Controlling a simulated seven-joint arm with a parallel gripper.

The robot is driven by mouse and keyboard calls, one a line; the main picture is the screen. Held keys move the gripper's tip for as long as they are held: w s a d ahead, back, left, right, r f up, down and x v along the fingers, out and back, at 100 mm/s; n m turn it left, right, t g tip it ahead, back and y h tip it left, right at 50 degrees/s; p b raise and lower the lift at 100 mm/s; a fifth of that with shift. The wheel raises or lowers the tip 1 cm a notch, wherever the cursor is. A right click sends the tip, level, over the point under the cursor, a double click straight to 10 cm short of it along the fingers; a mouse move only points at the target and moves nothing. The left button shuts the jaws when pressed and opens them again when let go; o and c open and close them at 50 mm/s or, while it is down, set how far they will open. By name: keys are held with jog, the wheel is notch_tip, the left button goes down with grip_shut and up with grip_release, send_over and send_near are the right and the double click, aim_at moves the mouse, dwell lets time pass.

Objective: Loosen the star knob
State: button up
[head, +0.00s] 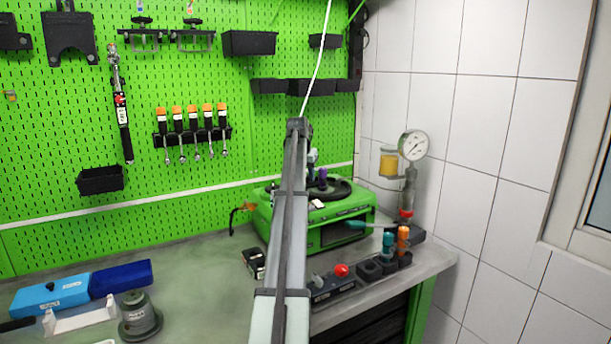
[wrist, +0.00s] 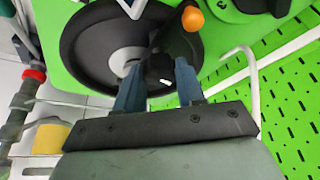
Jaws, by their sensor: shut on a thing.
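The dark star knob (wrist: 160,68) sits between the two blue-grey fingers of my gripper (wrist: 158,82) in the wrist view. The fingers are shut on it from both sides, and they hide part of its outline. Behind it is a round black disc (wrist: 85,55) with a pale grey centre, on the green pump testbench (wrist: 45,20). In the head view the green testbench (head: 343,212) stands at the back right of the worktop, with the black disc (head: 340,189) on top. My arm covers much of it there, and the knob cannot be made out.
A pressure gauge (head: 412,145) on a pipe stands right of the testbench. A switch box with a red button (head: 341,270) and orange (head: 403,233) and teal (head: 388,240) handled tools stand in front.

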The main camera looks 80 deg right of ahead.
jog(key=shift+n+t, duration=0.5)
jog(key=shift+n, duration=0.7)
jog(key=o, duration=1)
jog(key=shift+o, duration=0.2)
jog(key=v, duration=1.3)
jog(key=shift+a+r, duration=0.2)
jog(key=shift+r, duration=0.2)
